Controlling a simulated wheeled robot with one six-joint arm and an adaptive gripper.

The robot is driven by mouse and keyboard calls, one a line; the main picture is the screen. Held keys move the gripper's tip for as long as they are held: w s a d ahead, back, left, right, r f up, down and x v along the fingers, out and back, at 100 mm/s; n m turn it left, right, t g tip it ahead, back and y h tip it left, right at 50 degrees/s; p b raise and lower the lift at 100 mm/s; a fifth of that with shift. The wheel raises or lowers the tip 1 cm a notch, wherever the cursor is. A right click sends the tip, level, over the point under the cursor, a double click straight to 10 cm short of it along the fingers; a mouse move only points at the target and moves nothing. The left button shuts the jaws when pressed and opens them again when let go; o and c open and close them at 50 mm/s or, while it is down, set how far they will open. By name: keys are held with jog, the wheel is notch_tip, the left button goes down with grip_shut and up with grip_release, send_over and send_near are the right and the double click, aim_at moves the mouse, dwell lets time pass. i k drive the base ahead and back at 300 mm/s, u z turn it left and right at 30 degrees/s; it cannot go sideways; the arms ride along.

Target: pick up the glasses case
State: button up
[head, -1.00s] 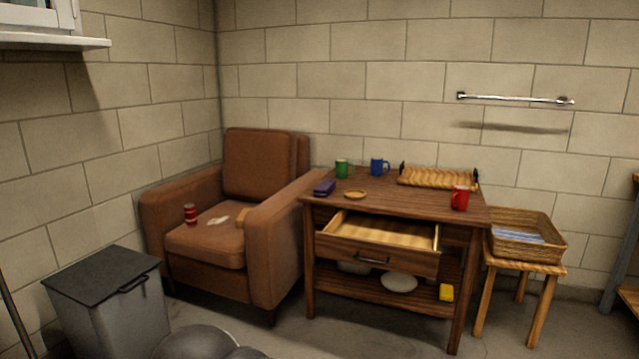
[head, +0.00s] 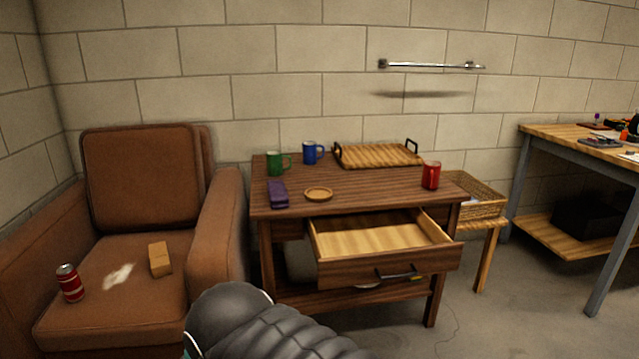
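The purple glasses case (head: 278,194) lies on the wooden table (head: 355,194), near its left front corner. A small round wooden coaster (head: 319,194) lies just right of it, and a green mug (head: 277,162) stands behind it. A dark grey, ribbed part of my own arm shows at the bottom of the head view, in front of the table's left side. My gripper's fingers are not in the picture.
The table's drawer (head: 386,263) is pulled open and juts forward. A blue mug (head: 312,152), a wooden tray (head: 377,156) and a red mug (head: 431,175) share the tabletop. A brown armchair (head: 140,185) stands close on the left.

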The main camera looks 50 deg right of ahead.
aim_at(278, 198)
jog(key=z, duration=0.9)
jog(key=i, duration=0.95)
jog(key=z, duration=0.85)
